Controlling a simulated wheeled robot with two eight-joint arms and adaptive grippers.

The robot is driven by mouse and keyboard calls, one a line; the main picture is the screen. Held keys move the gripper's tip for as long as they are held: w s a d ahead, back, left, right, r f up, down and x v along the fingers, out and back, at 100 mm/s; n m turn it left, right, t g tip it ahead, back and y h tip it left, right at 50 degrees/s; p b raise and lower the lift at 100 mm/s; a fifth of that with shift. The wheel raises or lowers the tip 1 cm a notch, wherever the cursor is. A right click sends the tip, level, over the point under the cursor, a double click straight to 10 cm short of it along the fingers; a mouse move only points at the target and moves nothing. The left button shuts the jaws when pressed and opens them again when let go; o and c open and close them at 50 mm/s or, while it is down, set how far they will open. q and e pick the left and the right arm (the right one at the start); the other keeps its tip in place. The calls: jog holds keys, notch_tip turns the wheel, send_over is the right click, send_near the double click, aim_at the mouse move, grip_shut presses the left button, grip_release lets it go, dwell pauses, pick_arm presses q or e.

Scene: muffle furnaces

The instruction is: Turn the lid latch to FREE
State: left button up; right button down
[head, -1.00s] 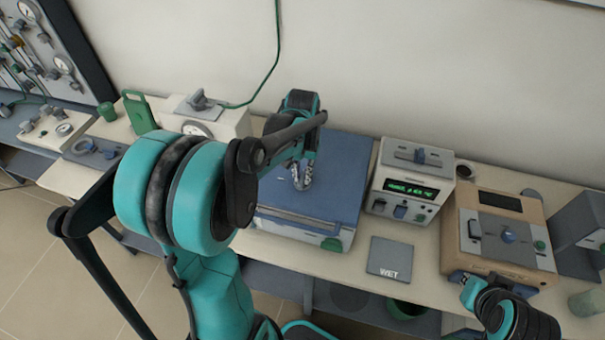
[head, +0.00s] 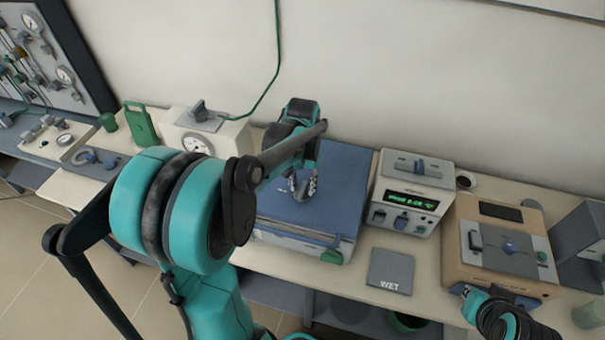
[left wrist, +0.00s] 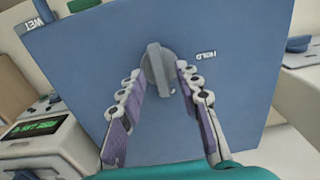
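The blue lid (head: 335,172) covers a low white box on the bench. In the left wrist view the lid (left wrist: 225,100) fills the middle. A grey latch knob (left wrist: 157,68) stands on it, with a HOLD mark (left wrist: 205,54) to its right. My left gripper (left wrist: 158,85) is open, one finger on each side of the knob. I cannot tell whether either finger touches it. In the head view my left gripper (head: 303,188) is low over the lid and the knob cannot be made out. My right gripper (head: 472,300) is at the lower right; its fingers are unclear.
A white unit with a green display (head: 407,200) stands right of the lidded box. A tan box (head: 470,265) with a grey panel is farther right. A grey WET plate (head: 390,270) lies on the bench. A white gauge box (head: 225,135) is behind my left arm.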

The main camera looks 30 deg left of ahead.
aim_at(302, 189)
pick_arm(q)
notch_tip(302, 189, up, 11)
jog(key=shift+r, duration=0.15)
pick_arm(e)
jog(key=shift+s, duration=0.1)
dwell(0.8)
